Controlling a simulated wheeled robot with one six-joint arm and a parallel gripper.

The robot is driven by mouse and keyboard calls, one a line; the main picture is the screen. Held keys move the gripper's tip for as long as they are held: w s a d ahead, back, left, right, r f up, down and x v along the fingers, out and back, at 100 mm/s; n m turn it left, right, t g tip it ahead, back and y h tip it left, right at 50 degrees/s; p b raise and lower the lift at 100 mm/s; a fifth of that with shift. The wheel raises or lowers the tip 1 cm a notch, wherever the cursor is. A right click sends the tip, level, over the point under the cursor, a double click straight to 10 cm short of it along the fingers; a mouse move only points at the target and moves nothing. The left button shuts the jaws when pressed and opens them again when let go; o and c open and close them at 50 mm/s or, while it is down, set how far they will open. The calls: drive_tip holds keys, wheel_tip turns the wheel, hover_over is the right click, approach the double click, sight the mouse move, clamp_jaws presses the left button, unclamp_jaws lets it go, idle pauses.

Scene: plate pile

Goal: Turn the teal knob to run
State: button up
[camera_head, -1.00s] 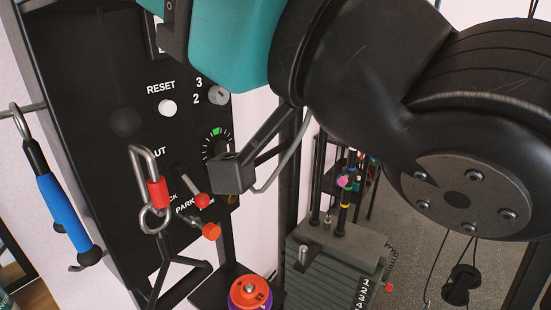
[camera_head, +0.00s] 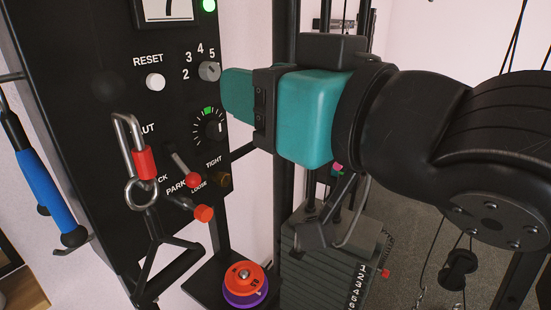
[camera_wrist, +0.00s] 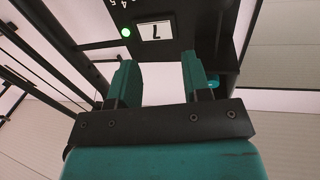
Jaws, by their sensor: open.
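My gripper (camera_head: 236,95) is at the right edge of the black panel (camera_head: 100,60) in the head view, its teal fingers pointing left toward the panel. In the wrist view my gripper (camera_wrist: 158,75) has its two teal fingers apart with nothing between them. A small teal part (camera_wrist: 213,83), perhaps the teal knob, shows just right of the right finger, mostly hidden; I cannot tell its setting. No teal knob shows clearly in the head view. A display (camera_wrist: 156,30) and a lit green light (camera_wrist: 125,32) are beyond the fingers.
The panel carries a white reset button (camera_head: 155,82), a grey selector knob (camera_head: 209,71), a dial (camera_head: 209,126) and red-tipped levers (camera_head: 193,181). Orange and purple discs (camera_head: 246,280) and a weight stack (camera_head: 335,265) stand below.

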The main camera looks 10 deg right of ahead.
wheel_tip(320, 180, down, 9)
drive_tip(key=w+d+m+g+h+b, duration=0.1)
drive_tip(key=w+d+g+h+b, duration=0.1)
drive_tip(key=d+h, duration=0.1)
drive_tip(key=shift+w+f+g+h, duration=0.2)
drive_tip(key=shift+w+g+h, duration=0.1)
drive_tip(key=shift+h, duration=0.1)
